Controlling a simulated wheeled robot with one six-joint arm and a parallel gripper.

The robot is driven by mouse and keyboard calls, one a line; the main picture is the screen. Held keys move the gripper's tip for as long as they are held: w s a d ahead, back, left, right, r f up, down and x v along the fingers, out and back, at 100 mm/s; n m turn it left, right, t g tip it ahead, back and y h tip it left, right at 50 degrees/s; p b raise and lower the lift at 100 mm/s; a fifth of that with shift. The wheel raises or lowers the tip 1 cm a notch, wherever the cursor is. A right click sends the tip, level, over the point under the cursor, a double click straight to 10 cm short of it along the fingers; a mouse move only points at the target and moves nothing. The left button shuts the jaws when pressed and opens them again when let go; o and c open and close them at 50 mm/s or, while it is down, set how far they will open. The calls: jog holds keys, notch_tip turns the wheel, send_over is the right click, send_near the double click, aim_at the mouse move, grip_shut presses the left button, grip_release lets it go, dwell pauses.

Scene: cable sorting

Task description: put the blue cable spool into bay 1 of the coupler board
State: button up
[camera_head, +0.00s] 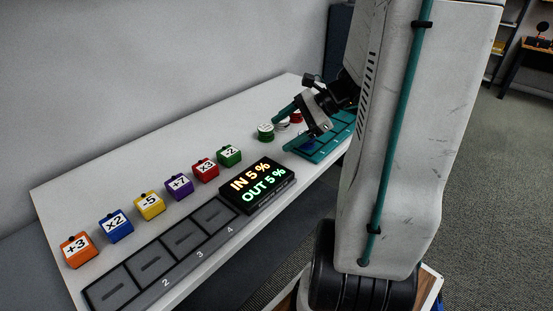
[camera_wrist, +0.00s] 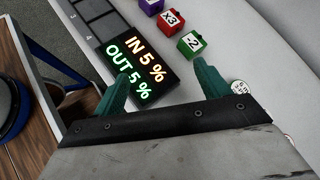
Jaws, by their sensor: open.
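The dark slotted board (camera_head: 154,264) lies along the table's front edge. Numbers 2, 3 and 4 show on it; the leftmost slot (camera_head: 115,292) shows no number in view. That slot looks empty. My gripper (camera_head: 290,128) is open and empty above the table's far end, well away from the blue cube. In the wrist view its teal fingers (camera_wrist: 161,74) stand wide apart.
A lit display (camera_head: 257,185) reads IN 5 % and OUT 5 %. Orange, yellow, purple, red and green cubes line the table (camera_head: 60,200).

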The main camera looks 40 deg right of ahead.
jog(key=s+a+r+n+g+h, duration=0.1)
jog(key=s+a+r+n+g, duration=0.15)
jog(key=a+n, duration=0.35)
jog(key=s+a+r+n+g+h, duration=0.1)
jog(key=s+a+r+n+g, duration=0.2)
jog(key=a, duration=0.5)
jog(key=s+a+r+n+h, duration=0.2)
jog(key=s+a+n+h, duration=0.3)
jog(key=s+n, duration=0.3)
jog(key=n+h, duration=0.1)
jog(key=n, duration=0.3)
jog(key=shift+s+a+r+n, duration=0.2)
jog(key=shift+s+r+n, duration=0.05)
jog(key=shift+r+n, duration=0.05)
